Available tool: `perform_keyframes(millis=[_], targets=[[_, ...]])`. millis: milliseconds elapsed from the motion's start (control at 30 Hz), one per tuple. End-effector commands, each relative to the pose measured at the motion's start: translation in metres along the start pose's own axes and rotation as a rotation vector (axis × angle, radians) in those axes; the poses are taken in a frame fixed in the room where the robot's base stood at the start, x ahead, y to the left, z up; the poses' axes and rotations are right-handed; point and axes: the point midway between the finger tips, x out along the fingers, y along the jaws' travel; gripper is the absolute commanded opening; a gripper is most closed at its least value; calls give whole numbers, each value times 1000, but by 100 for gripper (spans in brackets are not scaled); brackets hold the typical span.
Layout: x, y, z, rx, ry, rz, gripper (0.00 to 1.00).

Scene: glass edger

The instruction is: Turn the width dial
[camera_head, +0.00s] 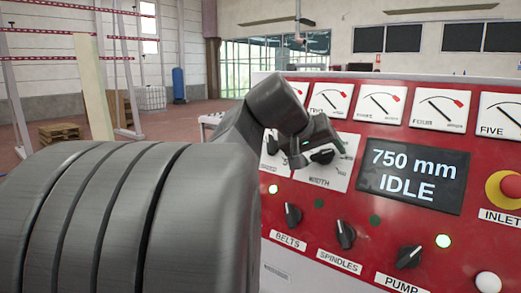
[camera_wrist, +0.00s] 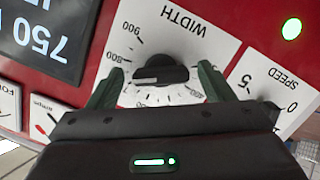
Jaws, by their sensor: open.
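The width dial (camera_wrist: 160,74) is a black knob on a white scale plate marked WIDTH. In the wrist view it sits between the two fingers of my open gripper (camera_wrist: 160,69), with a visible gap on each side. Its white pointer line lies toward the left of the picture, just below the 800 mark. In the head view the dial (camera_head: 321,157) shows beneath my gripper (camera_head: 318,143), partly covered by it. The display (camera_head: 413,177) reads "750 mm IDLE"; part of it also shows in the wrist view (camera_wrist: 48,35).
The speed dial (camera_head: 272,144) is left of the width dial. Below are the belts (camera_head: 292,215), spindles (camera_head: 345,233) and pump (camera_head: 409,256) knobs. A red stop button (camera_head: 507,187) stands at the right. Gauges line the panel top. A green lamp (camera_wrist: 292,29) is lit.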

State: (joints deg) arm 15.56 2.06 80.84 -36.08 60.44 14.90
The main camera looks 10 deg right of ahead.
Motion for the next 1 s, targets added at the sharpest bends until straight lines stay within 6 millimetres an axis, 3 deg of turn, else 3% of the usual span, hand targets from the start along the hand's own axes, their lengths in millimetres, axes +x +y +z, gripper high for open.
perform_keyframes(millis=[233, 467, 767, 1000], targets=[[1, 0, 0, 0, 0, 0, 73], [0, 0, 0, 0, 0, 0, 30], [0, 0, 0, -32, 0, 6, 30], [0, -1, 0, -158, 0, 33, 30]])
